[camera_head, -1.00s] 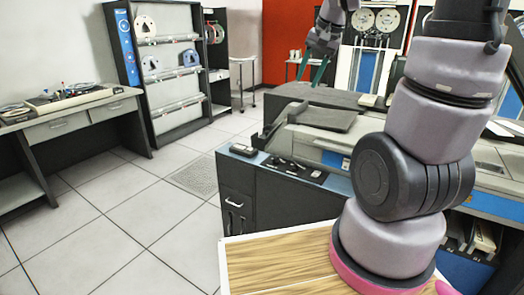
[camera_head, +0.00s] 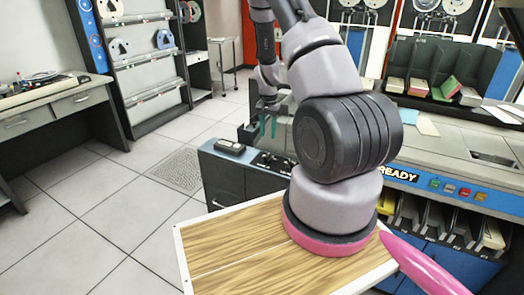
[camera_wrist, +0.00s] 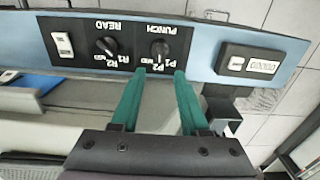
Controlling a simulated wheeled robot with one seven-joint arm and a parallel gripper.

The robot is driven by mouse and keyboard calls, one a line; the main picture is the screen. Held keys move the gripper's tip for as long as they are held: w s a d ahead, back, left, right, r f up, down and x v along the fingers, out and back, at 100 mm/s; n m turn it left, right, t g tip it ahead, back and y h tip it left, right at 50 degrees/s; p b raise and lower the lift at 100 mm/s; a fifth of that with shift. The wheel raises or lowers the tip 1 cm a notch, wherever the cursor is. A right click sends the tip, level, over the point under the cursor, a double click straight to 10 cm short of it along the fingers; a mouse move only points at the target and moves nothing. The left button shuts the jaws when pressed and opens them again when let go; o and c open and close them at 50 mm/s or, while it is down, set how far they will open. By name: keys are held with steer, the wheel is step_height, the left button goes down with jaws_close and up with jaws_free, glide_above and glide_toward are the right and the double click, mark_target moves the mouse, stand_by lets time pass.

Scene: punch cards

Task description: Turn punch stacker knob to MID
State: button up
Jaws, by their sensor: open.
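The punch knob (camera_wrist: 160,47) is a dark round knob on a black plate marked PUNCH, with P1, P2 and a small third label that I take to be MID. The lettering is upside down in the wrist view; I cannot tell where the knob points. My gripper (camera_wrist: 159,72) is open, its two green fingers apart and empty. Its tips appear just short of the knob, one to each side; I cannot tell whether they touch the panel. In the head view my gripper (camera_head: 267,125) hangs over the console's left end, and my arm hides part of the panel.
A similar READ knob (camera_wrist: 106,46) sits beside the punch knob, with a white switch (camera_wrist: 63,43) beyond. A counter box (camera_wrist: 249,64) stands raised on the panel's other side. The card machine's READY panel (camera_head: 420,180) is right of my arm. Floor at left is clear.

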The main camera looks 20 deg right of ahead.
mark_target(267, 155)
step_height(267, 155, down, 10)
steer(key=shift+f, duration=0.15)
stand_by(0.3)
steer(key=shift+c, duration=0.3)
jaws_close()
